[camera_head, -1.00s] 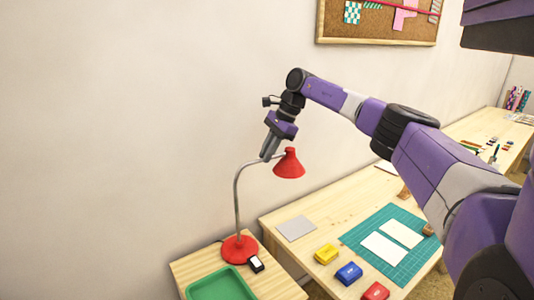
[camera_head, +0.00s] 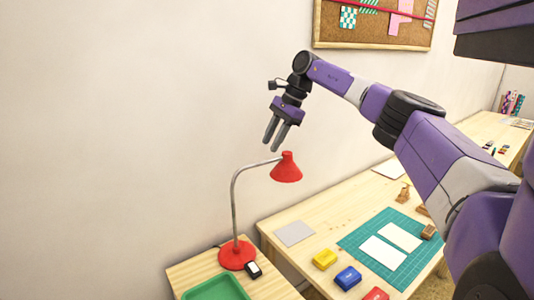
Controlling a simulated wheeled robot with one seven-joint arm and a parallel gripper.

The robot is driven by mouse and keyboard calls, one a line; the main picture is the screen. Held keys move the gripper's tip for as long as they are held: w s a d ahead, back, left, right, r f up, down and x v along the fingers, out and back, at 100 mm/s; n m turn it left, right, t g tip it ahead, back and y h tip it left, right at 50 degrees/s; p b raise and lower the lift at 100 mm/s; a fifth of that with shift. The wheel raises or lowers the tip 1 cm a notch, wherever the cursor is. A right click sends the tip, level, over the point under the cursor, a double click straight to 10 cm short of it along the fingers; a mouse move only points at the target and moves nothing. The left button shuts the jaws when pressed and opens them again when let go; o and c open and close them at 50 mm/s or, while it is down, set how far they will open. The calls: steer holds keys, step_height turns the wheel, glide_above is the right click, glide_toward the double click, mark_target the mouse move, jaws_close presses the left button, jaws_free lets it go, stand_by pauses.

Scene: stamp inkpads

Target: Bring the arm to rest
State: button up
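My arm is purple and grey and reaches in from the right of the head view. My gripper (camera_head: 274,148) is raised in the air and points down. Its two grey fingers are apart with nothing between them. In the picture it sits just above and left of the red lamp's shade.
The red lamp (camera_head: 286,168) stands on a small wooden table (camera_head: 190,268) by a green tray (camera_head: 216,288). The larger table (camera_head: 330,208) holds a green mat (camera_head: 372,232) with white cards, yellow (camera_head: 325,259), blue (camera_head: 348,277) and red (camera_head: 376,294) inkpads, and wooden stamps (camera_head: 428,232).

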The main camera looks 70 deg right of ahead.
steer(key=shift+v, duration=0.8)
